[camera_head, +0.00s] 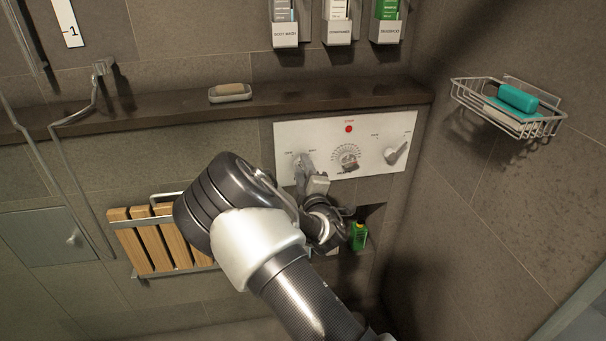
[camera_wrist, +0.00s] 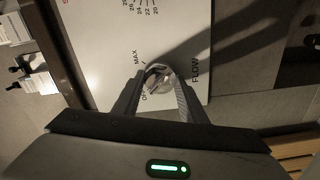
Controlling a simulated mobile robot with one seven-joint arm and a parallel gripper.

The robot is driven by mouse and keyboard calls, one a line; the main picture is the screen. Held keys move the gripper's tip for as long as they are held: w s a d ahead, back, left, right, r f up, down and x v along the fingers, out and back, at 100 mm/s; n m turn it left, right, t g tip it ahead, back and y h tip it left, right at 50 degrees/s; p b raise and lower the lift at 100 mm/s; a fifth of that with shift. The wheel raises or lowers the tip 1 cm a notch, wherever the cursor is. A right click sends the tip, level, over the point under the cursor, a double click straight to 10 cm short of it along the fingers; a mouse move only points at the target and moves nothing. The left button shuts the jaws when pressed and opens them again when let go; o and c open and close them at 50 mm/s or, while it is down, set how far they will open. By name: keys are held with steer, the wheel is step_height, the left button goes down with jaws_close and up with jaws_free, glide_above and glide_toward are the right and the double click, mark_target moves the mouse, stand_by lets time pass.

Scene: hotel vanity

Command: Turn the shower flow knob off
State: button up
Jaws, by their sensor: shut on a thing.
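A white control panel (camera_head: 290,133) is on the tiled wall under the ledge. The flow knob (camera_wrist: 158,75) is at the panel's left side in the head view, where my gripper (camera_head: 304,172) mostly covers it. In the wrist view the knob is metallic and sits between the two fingers of my gripper (camera_wrist: 159,82), beside the printed words FLOW, MAX and OFF. My gripper is shut on the knob. Fingers and shadow hide part of it, so its exact pointing is hard to tell.
A temperature dial (camera_head: 349,158) and a lever knob (camera_head: 395,152) are farther right on the panel, below a red mark (camera_head: 349,129). A ledge (camera_head: 330,95) with a soap dish (camera_head: 230,96) runs above. A wire basket (camera_head: 510,108) juts from the right wall. A slatted seat (camera_head: 152,247) is below left.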

steer(key=shift+n, duration=0.6)
steer(key=o, duration=1.1)
steer(key=shift+c, duration=0.2)
steer(key=p+v, duration=0.1)
steer(key=v, duration=1.6)
steer(key=shift+s, duration=0.25)
